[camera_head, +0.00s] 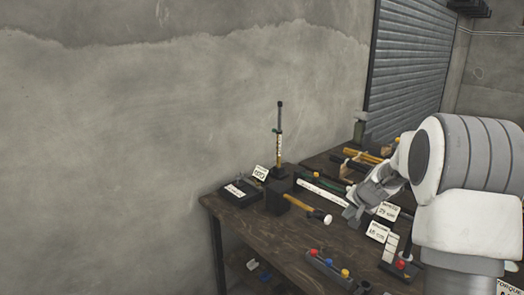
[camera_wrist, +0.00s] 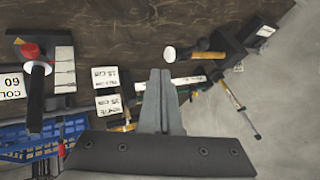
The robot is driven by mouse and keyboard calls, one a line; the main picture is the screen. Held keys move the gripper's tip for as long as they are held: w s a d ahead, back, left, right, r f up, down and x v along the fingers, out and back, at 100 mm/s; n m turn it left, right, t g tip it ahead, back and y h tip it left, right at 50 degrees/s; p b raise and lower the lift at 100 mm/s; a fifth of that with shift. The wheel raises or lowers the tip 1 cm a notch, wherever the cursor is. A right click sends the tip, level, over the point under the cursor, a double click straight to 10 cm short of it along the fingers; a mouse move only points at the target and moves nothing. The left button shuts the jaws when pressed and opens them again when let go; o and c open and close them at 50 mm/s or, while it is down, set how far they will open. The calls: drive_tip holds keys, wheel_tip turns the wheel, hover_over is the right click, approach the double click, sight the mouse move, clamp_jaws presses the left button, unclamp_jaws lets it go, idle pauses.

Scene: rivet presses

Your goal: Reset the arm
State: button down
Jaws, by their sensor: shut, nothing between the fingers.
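My gripper (camera_wrist: 161,88) is shut and empty in the wrist view, its grey fingers together and pointing over the dark wooden bench (camera_wrist: 120,35). In the head view my gripper (camera_head: 357,207) hangs over the right part of the bench (camera_head: 250,222), close above the labelled cards. My white and grey arm fills the right side of the head view and hides part of the bench behind it. I cannot tell whether the fingertips touch anything.
A mallet (camera_head: 311,212) rests by a dark block (camera_head: 276,197). An upright tool (camera_head: 279,140) stands behind it. White cards (camera_head: 378,232) lie near my gripper. A rack with coloured knobs (camera_head: 327,265) is at the front. Blue crates (camera_wrist: 40,140) show below. The bench's front left is bare.

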drive_tip(key=s+a+r+n+p, duration=0.1)
drive_tip(key=s+a+r+n, duration=0.1)
drive_tip(key=s+a+r, duration=0.6)
drive_tip(key=s+a+r+n, duration=0.3)
drive_tip(key=s+a+r, duration=0.25)
drive_tip(key=s, duration=0.45)
drive_tip(key=s+a+n+g+p, duration=0.1)
drive_tip(key=s+a+n, duration=0.1)
drive_tip(key=s, duration=1.7)
drive_tip(key=shift+s+r+n+g, duration=0.3)
drive_tip(key=shift+r+n, duration=0.15)
drive_tip(key=shift+n, duration=0.15)
drive_tip(key=shift+a, duration=0.1)
